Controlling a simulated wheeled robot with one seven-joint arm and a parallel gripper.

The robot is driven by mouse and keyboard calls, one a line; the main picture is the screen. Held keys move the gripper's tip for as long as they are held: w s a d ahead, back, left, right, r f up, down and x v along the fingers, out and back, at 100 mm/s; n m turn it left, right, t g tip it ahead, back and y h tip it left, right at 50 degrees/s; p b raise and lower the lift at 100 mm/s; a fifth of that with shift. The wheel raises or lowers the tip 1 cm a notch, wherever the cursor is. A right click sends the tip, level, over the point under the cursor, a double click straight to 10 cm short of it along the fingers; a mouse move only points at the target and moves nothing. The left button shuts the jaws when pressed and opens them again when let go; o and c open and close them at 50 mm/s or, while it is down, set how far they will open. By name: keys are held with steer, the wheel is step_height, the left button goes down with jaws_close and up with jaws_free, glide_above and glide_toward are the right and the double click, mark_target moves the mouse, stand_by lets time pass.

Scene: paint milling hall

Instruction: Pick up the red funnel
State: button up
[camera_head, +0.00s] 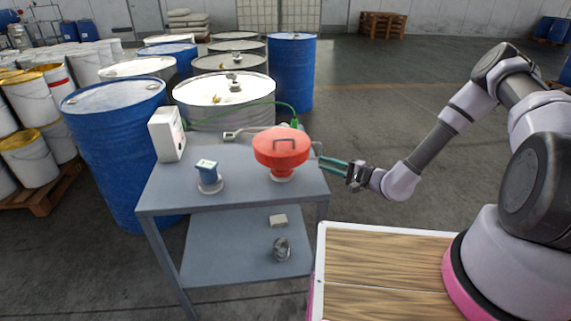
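My gripper (322,161) reaches in from the right with teal fingers. The fingers appear parted and empty, just right of the funnel's rim. Whether a fingertip touches the rim cannot be told from this view.
A white box (167,134) and a small blue item (208,172) stand left on the cart. A grey tool lies behind the funnel, with a green cable (266,101). Blue drums (291,75) crowd behind. Open floor (400,120) lies at the right.

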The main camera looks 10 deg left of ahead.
mark_target(312, 159)
steer(key=x, duration=0.7)
steer(key=shift+s+r, duration=0.1)
steer(key=shift+s, duration=0.05)
jaws_close()
stand_by(1.2)
